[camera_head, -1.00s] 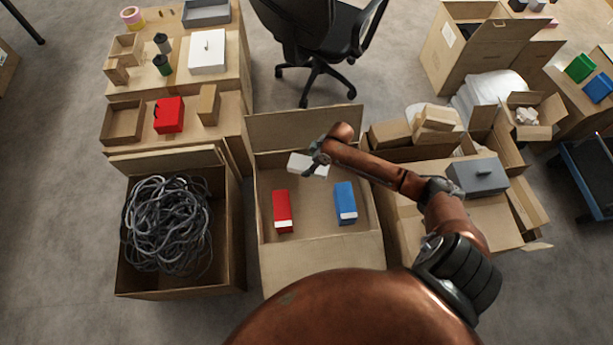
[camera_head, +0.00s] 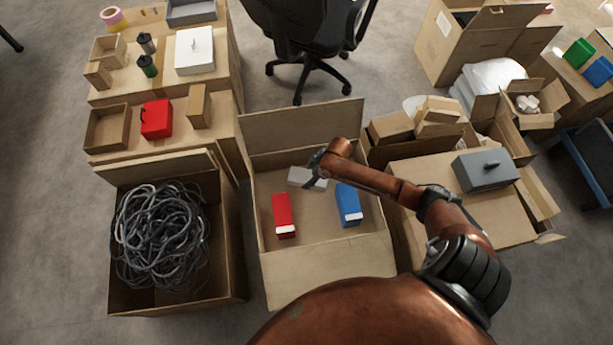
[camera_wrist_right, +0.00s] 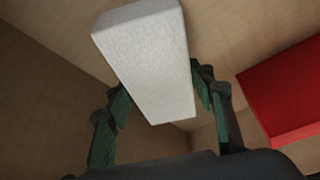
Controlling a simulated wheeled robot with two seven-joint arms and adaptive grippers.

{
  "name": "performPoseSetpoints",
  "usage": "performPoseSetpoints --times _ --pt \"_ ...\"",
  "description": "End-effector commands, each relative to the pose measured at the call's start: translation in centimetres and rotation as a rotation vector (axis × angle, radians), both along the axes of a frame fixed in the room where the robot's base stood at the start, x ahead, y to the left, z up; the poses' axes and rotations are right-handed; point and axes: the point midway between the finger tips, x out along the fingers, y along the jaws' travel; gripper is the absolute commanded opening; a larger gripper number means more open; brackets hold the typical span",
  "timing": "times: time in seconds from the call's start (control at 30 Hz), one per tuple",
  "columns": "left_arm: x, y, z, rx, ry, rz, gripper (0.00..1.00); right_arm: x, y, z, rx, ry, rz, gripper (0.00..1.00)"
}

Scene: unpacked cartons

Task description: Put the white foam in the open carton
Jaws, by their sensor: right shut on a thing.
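The white foam (camera_head: 301,178) is a pale block in the middle open carton (camera_head: 327,275), towards its back wall. My right gripper (camera_head: 314,171) reaches in from the right and is shut on the foam. In the right wrist view, the foam (camera_wrist_right: 150,60) stands between the two dark green-padded fingers of the gripper (camera_wrist_right: 162,98). The foam looks shaded, low inside the carton. I cannot tell whether it touches the floor. My left gripper is not in view.
A red box (camera_head: 283,215) and a blue box (camera_head: 348,204) stand in the same carton, in front of the foam. A carton of grey cables (camera_head: 160,237) is at left. A closed carton with a grey case (camera_head: 485,170) is at right.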

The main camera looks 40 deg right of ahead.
Motion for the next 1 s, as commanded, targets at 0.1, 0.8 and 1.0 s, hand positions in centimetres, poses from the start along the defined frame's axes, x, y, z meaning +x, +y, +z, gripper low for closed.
performPoseSetpoints --times 0.1,0.8,1.0 --pt "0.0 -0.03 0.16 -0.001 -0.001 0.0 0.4 0.1 -0.02 0.07 -0.001 -0.003 0.0 0.37" --pt "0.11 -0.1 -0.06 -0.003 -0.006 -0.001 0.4 0.07 -0.05 -0.19 -0.001 -0.002 -0.001 0.67" --pt "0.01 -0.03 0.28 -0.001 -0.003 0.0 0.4 0.05 -0.1 0.35 -0.001 -0.003 0.0 0.67"
